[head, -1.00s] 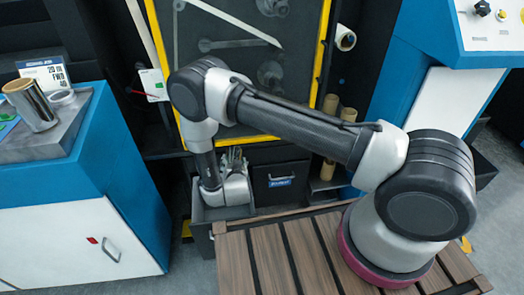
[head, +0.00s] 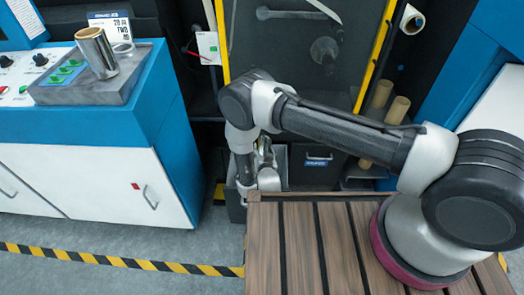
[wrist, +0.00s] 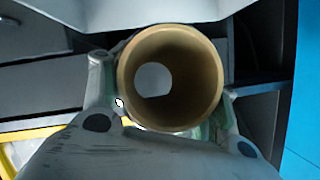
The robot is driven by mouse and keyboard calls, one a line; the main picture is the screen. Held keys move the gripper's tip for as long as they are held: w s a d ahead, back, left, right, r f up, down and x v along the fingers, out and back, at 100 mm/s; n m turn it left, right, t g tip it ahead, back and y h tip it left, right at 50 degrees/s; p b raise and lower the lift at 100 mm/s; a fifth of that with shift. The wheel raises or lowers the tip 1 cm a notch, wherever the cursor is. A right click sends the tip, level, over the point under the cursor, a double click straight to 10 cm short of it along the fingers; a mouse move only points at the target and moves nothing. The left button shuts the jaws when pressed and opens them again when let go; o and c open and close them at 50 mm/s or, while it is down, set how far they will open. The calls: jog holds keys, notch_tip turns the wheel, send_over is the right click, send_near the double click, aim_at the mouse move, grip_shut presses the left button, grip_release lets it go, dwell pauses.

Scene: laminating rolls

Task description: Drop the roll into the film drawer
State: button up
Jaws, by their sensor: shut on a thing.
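My gripper (wrist: 165,95) is shut on a roll (wrist: 126,75), seen end-on in the wrist view with a brown, hollow core. One finger is on each side of it. In the head view my gripper (head: 264,152) is low, at an open grey drawer (head: 236,206) under the machine. The wrist and arm hide much of the drawer's inside, and the held roll is not clearly visible there. I cannot tell whether the roll is above or inside the drawer. A dark bin front (head: 312,176) with a small blue label is just right of it.
A silver roll (head: 97,55) stands upright on the blue and white cabinet (head: 80,185) at left. Two tan tubes (head: 398,108) stand right of the dark bin. A yellow-framed panel (head: 300,40) is behind my arm. Striped floor tape (head: 110,261) runs at front left, with clear floor around it.

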jog(key=o, duration=1.2)
jog(key=shift+c, duration=0.2)
jog(key=v, duration=1.2)
